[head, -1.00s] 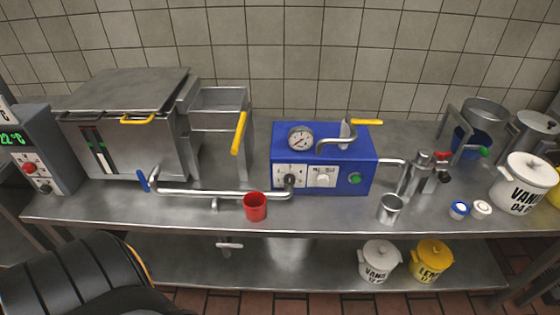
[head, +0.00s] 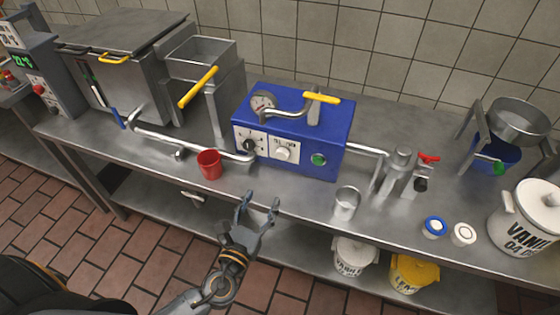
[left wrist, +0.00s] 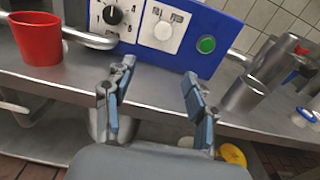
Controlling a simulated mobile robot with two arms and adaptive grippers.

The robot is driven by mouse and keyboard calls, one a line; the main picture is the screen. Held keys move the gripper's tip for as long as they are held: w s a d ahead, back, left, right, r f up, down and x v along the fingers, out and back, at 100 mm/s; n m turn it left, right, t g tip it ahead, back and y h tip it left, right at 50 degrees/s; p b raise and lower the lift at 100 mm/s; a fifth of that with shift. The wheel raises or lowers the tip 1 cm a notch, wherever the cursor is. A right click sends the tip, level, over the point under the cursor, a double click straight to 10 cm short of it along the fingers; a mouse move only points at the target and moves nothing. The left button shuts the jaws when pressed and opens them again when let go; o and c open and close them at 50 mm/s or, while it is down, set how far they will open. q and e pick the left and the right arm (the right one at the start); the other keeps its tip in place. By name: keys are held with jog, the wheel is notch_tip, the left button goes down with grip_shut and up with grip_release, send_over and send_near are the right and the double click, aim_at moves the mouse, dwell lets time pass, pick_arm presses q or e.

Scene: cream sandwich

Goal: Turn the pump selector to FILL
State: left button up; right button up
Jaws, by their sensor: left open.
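The blue pump box (head: 335,130) stands on the steel counter. Its front has a black knob (head: 249,145) on a dial plate with digits and, to the right, a white knob (head: 283,153) on a plate with small lettering. The white knob (left wrist: 163,31) and black knob (left wrist: 113,14) also show in the left wrist view. The lettering is too small to read surely, and I cannot tell which way the white knob points. My left gripper (head: 260,204) is open and empty, in front of the counter edge, below and apart from the knobs. My right gripper is not in view.
A red cup (head: 209,165) stands left of the knobs by a steel pipe (head: 190,143). A green button (head: 319,160) is right of the white knob. A steel cup (head: 346,204) stands farther right. Lidded pots are on the shelf below. Counter before the box is clear.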

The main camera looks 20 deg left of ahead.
pick_arm(q)
jog(key=p, duration=0.1)
send_near(281, 157)
jog(key=shift+w+a+r, duration=0.1)
jog(key=shift+w+r, duration=0.05)
jog(key=shift+w, duration=0.25)
jog(key=w+p, duration=0.1)
jog(key=w, duration=0.5)
jog(key=shift+w+d+f, duration=0.2)
jog(key=shift+w, duration=0.6)
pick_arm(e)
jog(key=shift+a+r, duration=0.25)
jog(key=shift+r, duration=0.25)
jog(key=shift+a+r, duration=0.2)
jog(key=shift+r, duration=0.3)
pick_arm(q)
jog(key=shift+c, duration=0.4)
jog(key=c, duration=1.1)
